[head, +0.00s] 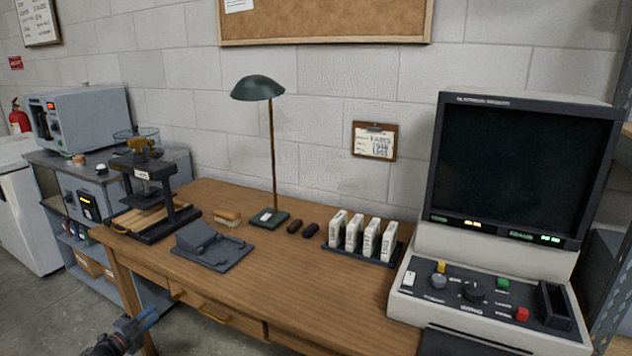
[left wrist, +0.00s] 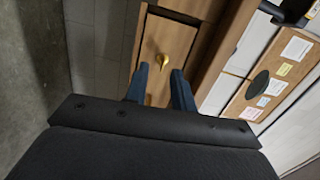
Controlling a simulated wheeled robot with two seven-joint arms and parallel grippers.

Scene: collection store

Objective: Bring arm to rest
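My left gripper (head: 145,320) is at the bottom left of the head view, low in front of the wooden desk (head: 285,245). Its blue fingers show in the left wrist view (left wrist: 160,70), standing apart with nothing held between them. A brass drawer handle (left wrist: 158,60) appears beyond the gap between the fingers. In the head view the gripper is left of the desk drawer's handle (head: 203,305) and apart from it. Most of the left arm is out of the picture. My right gripper is in neither view.
The desk carries a black press (head: 150,190), a green lamp (head: 258,88), a grey device (head: 212,247), a rack of white cartridges (head: 360,238) and a large console (head: 490,290). A grey cabinet (head: 75,205) stands at left. Floor shows at bottom left.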

